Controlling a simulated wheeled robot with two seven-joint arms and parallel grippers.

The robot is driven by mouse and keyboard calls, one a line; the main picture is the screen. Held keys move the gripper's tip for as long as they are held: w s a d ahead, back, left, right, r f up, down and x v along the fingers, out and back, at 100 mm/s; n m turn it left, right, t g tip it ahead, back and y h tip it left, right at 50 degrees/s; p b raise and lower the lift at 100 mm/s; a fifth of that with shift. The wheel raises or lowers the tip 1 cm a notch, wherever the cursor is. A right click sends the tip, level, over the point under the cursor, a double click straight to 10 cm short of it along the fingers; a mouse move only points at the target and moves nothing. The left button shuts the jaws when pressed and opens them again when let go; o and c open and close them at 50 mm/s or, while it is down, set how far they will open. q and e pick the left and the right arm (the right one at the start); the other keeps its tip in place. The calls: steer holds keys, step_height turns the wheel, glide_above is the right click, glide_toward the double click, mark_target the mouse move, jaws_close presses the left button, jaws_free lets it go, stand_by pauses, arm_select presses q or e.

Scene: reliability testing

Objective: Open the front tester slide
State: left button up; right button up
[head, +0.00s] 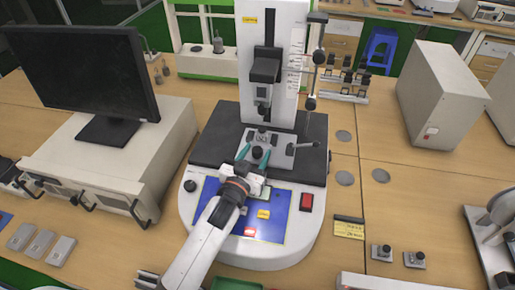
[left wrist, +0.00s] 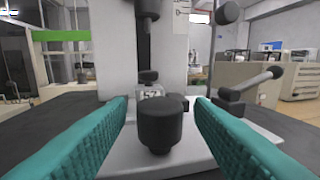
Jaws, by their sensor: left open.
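The tester (head: 272,50) is a white upright machine with a black platform (head: 215,138) and a rounded white base with a blue panel. A light grey slide (head: 284,152) sits on the platform and carries a black knob (head: 257,152) at its front. My left gripper (head: 254,155) is at the front of the slide with its teal fingers on either side of the knob. In the left wrist view the black knob (left wrist: 160,125) stands between the open fingers, with a visible gap on both sides. The right gripper is not in view.
A monitor (head: 85,75) on a beige cabinet (head: 120,150) stands at the left. A beige box (head: 440,95) stands at the right. A thin vertical rod with black knobs (head: 310,103) rises beside the tester. The table right of the base has some free room.

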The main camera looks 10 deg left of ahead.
arm_select(q)
steer(key=shift+w+d+r, duration=0.1)
steer(key=shift+w, duration=0.55)
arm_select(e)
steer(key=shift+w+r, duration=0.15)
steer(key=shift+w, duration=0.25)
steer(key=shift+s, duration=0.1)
